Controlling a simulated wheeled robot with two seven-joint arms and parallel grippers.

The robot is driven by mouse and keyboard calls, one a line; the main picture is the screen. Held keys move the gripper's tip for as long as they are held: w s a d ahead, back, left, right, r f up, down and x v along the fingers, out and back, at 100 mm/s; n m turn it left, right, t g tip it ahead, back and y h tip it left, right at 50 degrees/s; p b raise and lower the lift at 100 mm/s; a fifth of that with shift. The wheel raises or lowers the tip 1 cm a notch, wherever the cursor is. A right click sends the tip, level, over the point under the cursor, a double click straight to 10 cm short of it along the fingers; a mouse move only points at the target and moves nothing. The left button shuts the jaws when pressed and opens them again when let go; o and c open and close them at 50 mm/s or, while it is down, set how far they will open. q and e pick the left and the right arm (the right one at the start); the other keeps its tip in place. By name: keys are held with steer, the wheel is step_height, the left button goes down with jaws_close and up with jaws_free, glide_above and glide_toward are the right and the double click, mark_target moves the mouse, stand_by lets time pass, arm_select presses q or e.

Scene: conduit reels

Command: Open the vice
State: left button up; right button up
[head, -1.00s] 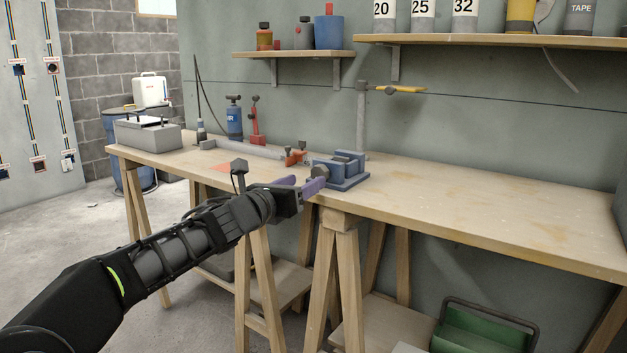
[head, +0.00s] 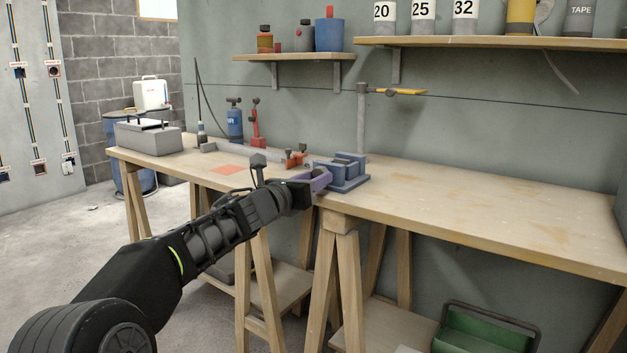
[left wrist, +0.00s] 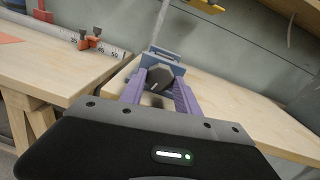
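The blue vice (head: 343,178) sits at the front edge of the workbench (head: 450,205). Its dark round handle knob (left wrist: 158,79) faces me and shows in the left wrist view. My left gripper (head: 318,174) is at the vice's front, its purple fingers on either side of the knob. In the left wrist view my left gripper (left wrist: 159,84) looks spread, with the knob between the fingers; whether they touch it is hard to tell. The jaws are partly hidden by the vice body and fingers. My right gripper is not in view.
A grey pipe (head: 245,150) with an orange clamp (head: 296,157) lies left of the vice. An upright grey post (head: 361,120) with a yellow arm stands behind it. The bench to the right is clear. A green tote (head: 480,331) is below.

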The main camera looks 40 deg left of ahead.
arm_select(q)
jaws_close()
